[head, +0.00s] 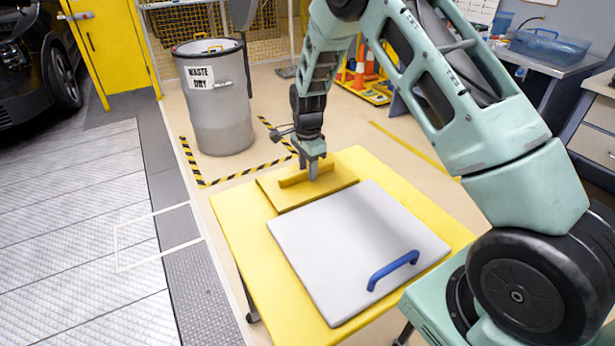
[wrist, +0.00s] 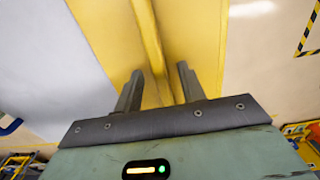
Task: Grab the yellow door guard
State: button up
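The yellow door guard (head: 328,188) is a flat yellow plate with a raised bar-like handle (head: 294,180) along it. It lies at the far end of the yellow cart top (head: 240,235). My gripper (head: 314,176) points down at the handle's right part. In the wrist view, the guard (wrist: 198,40) spreads under my gripper (wrist: 158,82), and the handle (wrist: 149,35) runs between the two fingers. The fingers are apart, with visible gaps on both sides of the handle. Whether the fingertips reach below the handle's top is unclear.
A grey panel (head: 345,235) with a blue handle (head: 393,269) lies beside the guard, nearer on the cart. A grey waste drum (head: 216,115) stands behind within striped floor tape. A workbench (head: 545,65) stands at the right. Floor left of the cart is clear.

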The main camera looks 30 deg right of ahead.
jog(key=shift+f, duration=0.45)
jog(key=shift+c, duration=0.3)
grip_shut()
